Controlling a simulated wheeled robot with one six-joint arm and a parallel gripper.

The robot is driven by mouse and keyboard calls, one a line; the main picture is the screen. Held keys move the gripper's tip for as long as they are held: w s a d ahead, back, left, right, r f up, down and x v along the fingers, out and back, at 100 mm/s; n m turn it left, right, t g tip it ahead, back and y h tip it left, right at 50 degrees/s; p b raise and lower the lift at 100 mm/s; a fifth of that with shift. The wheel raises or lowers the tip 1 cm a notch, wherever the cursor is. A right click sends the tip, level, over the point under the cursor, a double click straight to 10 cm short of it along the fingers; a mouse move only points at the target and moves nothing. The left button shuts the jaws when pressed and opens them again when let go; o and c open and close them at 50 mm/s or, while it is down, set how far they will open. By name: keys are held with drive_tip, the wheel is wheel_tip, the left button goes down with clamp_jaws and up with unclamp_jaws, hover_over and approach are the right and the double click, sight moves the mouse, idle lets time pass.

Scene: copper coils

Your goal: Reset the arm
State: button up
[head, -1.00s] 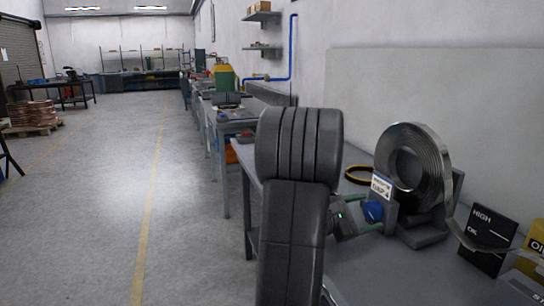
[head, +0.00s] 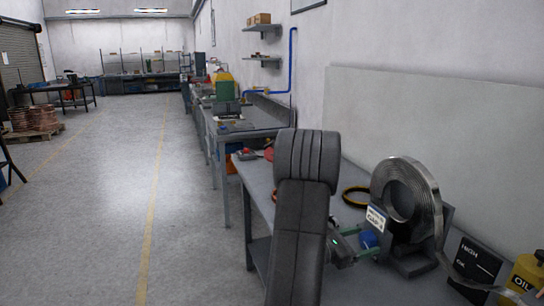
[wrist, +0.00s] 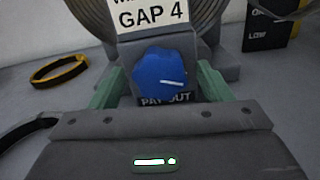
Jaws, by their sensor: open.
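My gripper (head: 362,240) is at the bench, in front of a grey stand that carries a metal coil (head: 408,197). In the wrist view my gripper's green fingers (wrist: 160,88) are open, one on each side of a blue knob (wrist: 161,73). The knob sits above a "PAY OUT" label and bears a short white mark. A white sign (wrist: 153,14) reading "GAP 4" is above the knob. Whether the fingers touch the knob cannot be told. In the head view my arm hides part of the bench.
A black and yellow ring (head: 355,196) lies on the bench (head: 345,285) left of the coil. A dark "HIGH" board (head: 476,258) and a yellow oil can (head: 527,272) stand on the right. The floor left of the bench is clear.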

drive_tip(key=shift+w+r+n+p, duration=0.1)
drive_tip(key=shift+r+n+p, duration=0.1)
drive_tip(key=shift+n+p, duration=2.8)
drive_tip(key=p, duration=0.2)
drive_tip(key=shift+f+p, duration=0.15)
drive_tip(key=shift+p, duration=0.25)
drive_tip(key=shift+a+f, duration=0.1)
